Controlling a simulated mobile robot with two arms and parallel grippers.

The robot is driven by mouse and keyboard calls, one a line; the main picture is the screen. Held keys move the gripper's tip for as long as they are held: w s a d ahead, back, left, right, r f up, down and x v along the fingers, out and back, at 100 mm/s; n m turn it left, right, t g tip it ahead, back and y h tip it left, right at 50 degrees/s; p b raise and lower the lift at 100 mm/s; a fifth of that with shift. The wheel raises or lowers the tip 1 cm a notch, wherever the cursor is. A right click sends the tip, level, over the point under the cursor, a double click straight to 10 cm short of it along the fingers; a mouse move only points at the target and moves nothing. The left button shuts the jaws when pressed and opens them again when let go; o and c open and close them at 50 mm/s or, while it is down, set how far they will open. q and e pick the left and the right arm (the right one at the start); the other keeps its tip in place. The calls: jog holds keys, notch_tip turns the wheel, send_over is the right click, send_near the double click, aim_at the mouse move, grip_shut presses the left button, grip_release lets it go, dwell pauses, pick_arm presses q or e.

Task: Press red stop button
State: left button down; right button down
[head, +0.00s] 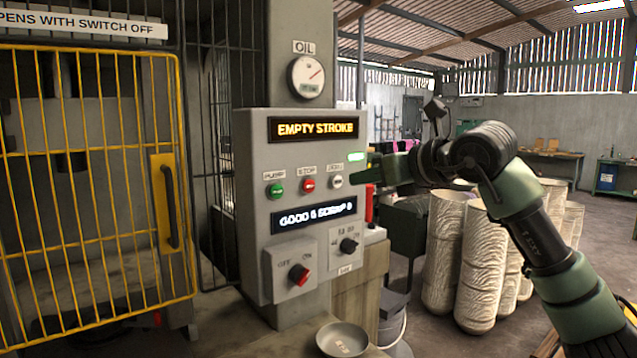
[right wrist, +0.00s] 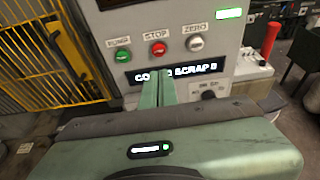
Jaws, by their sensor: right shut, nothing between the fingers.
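The red stop button (head: 308,184) is on the grey control panel (head: 250,200), under the label STOP, between the green PUMP button (head: 275,190) and the pale ZERO button (head: 337,181). The red button also shows in the right wrist view (right wrist: 158,48). My right gripper (head: 368,174) is at the right side of the panel in the head view, to the right of the ZERO button. In the right wrist view its green fingers (right wrist: 159,88) are shut and empty. Their tips appear below the red button, over the counter display. My left gripper is not in view.
A lit EMPTY STROKE display (head: 314,128) is above the buttons. A red OFF/ON switch (head: 299,274) and a black knob (head: 348,245) are below. A yellow barred gate (head: 98,190) stands left. A metal bowl (head: 342,339) is below the panel.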

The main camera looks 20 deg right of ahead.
aim_at(310, 184)
jog(key=shift+w+a, duration=0.1)
jog(key=shift+w, duration=0.05)
jog(key=p+x, duration=0.2)
jog(key=x, duration=0.2)
jog(key=p+x, duration=0.2)
jog(key=x, duration=0.2)
jog(key=r+p+x, duration=0.1)
jog(key=p+x, duration=0.1)
jog(key=x, duration=0.2)
jog(key=shift+w+a, duration=0.2)
jog(key=shift+w, duration=0.2)
jog(key=shift+w+a+f, duration=0.15)
jog(key=shift+w+f, duration=0.05)
jog(key=shift+w, duration=0.25)
